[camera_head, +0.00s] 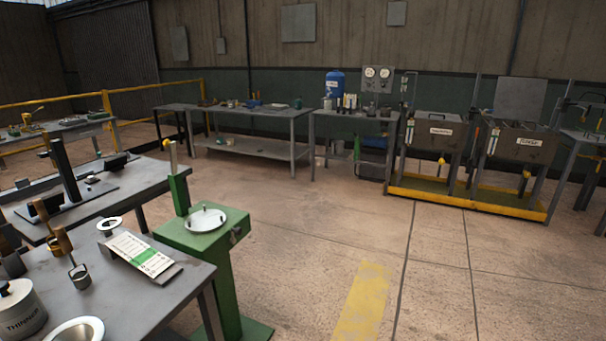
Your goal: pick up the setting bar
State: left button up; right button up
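I cannot tell for sure which thing is the setting bar. A green pedestal stand (205,238) in the middle left carries a white round dish (206,219) and an upright green post with a pale, yellowish bar (173,157) at its top. On the near left table (165,298) a sloped plate with a printed white and green card (140,254) lies near the far edge. Neither of my grippers is in view.
Near left, the table also holds a can labelled thinner (18,310), a bowl (77,331) and a small weight (80,277). Another table (110,197) stands behind. Benches (250,110) and labelled tanks (435,135) line the back wall. The floor at centre right is clear.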

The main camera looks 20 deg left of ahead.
aim_at(32, 191)
jog(key=i, duration=4.55)
jog(key=u, duration=2.3)
jog(key=i, duration=1.95)
jog(key=u, duration=1.85)
